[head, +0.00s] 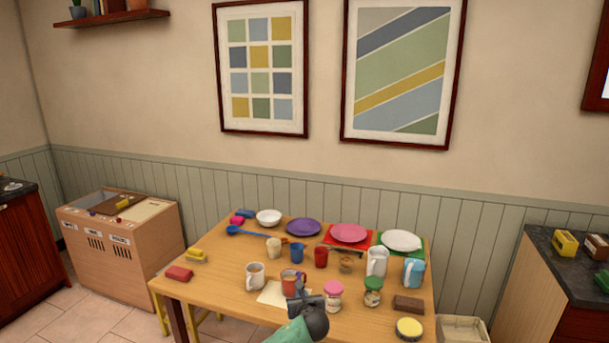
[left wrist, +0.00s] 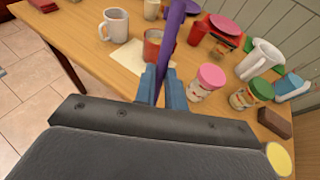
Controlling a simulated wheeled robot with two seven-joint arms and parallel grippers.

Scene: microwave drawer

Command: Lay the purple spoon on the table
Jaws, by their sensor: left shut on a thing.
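The purple spoon (left wrist: 173,35) shows in the left wrist view as a long purple shape rising from between the fingers of my left gripper (left wrist: 163,88). The gripper is shut on it. In the head view my left gripper (head: 302,298) is over the front part of the wooden table (head: 215,292), near a red mug (head: 288,279). I cannot make out the spoon clearly there. The spoon's lower end is hidden by the gripper. My right gripper is not in view.
Left of the gripper stands a white mug (head: 255,277); to its right are a pink-lidded jar (head: 333,295) and a green-lidded jar (head: 373,291). Plates, cups and a blue spoon (head: 245,231) fill the back. The table's front left is fairly clear beside a red block (head: 179,273).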

